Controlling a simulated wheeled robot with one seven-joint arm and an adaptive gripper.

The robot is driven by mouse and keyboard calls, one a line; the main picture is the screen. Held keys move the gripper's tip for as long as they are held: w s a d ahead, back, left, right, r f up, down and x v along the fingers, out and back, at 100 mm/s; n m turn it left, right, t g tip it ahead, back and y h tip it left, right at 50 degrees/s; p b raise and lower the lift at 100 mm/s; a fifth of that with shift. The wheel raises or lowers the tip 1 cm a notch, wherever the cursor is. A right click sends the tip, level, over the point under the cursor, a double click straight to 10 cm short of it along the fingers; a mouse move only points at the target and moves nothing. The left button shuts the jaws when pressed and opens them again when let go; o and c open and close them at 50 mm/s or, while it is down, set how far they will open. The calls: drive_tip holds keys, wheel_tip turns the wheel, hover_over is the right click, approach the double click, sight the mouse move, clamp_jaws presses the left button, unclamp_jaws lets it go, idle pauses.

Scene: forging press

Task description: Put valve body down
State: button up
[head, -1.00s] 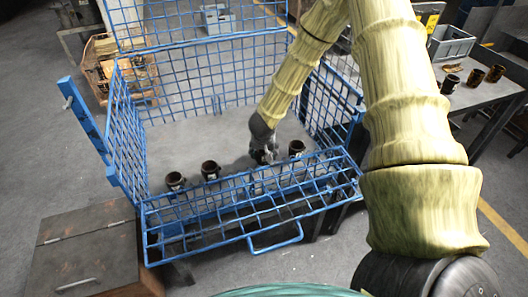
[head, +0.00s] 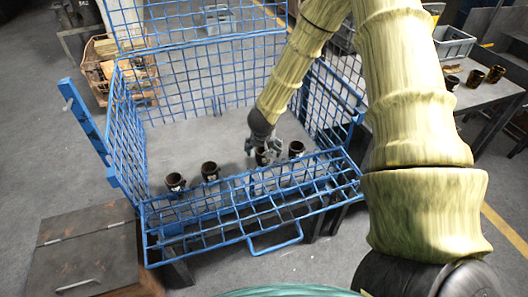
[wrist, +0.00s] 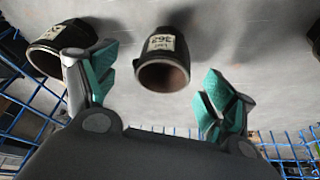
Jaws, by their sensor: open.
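The valve body (head: 263,157) stands on the grey floor of the blue mesh cage (head: 270,240), in a row with others like it. It is a dark cup-like part with a brown inside; in the wrist view the valve body (wrist: 162,62) shows a pale label and its open end. My gripper (head: 264,147) is open, just above this valve body. In the wrist view its teal-padded fingers (wrist: 155,88) are spread to either side, with a gap to the part. The fingers' lower ends are partly unclear in the head view.
Similar parts stand in the cage at left (head: 175,182), (head: 210,171) and right (head: 296,149). The cage's mesh walls and low front flap surround them. The cage floor behind the row is clear. A table (head: 480,98) with more parts stands at right.

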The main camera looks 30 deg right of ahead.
drive_tip(key=v, duration=0.8)
drive_tip(key=shift+r+p, duration=0.25)
drive_tip(key=shift+p, duration=0.2)
drive_tip(key=shift+s, duration=0.1)
